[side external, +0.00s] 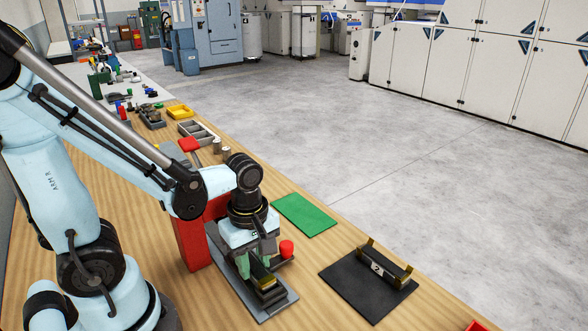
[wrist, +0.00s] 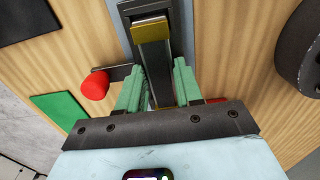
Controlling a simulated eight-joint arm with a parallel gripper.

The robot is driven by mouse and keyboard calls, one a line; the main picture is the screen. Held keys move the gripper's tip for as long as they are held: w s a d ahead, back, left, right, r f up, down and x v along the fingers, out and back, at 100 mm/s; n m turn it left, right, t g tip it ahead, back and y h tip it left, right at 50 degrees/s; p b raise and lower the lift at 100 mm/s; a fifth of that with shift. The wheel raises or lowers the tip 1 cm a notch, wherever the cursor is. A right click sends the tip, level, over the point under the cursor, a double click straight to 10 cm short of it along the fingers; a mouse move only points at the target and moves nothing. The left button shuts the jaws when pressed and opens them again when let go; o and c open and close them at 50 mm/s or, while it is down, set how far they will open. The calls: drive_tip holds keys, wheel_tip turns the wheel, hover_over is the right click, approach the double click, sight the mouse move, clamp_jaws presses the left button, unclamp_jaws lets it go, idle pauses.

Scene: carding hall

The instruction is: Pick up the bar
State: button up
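A dark bar with a yellow-gold end (wrist: 152,30) lies in a dark fixture on a grey plate (side external: 283,306). The bar also shows low under my arm in the side view (side external: 262,279). My gripper (wrist: 159,68) is down over the bar, with one green finger on each side of it. The fingertips are very close to the bar's sides; I cannot tell whether they press on it. A red knob (side external: 286,248) on a dark lever sits beside the fixture, and it also shows in the wrist view (wrist: 95,85).
A black mat (side external: 345,291) at the right carries a dark cradle (side external: 381,266) with gold uprights and a label "2". A green mat (side external: 304,215) lies behind the fixture. A red block (side external: 190,245) stands close left of my gripper. Trays and small parts fill the far bench.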

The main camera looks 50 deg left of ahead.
sight(254, 267)
clamp_jaws()
drive_tip(key=shift+r, duration=0.15)
drive_tip(key=shift+r, duration=0.75)
drive_tip(key=r, duration=0.2)
drive_tip(key=shift+s+d+r, duration=0.15)
drive_tip(key=shift+d+r, duration=0.15)
drive_tip(key=s+d+r, duration=0.5)
drive_tip(key=d+r, duration=0.3)
drive_tip(key=d, duration=0.1)
drive_tip(key=shift+s+d+r, duration=0.2)
drive_tip(key=shift+s+r, duration=0.1)
drive_tip(key=shift+s, duration=0.1)
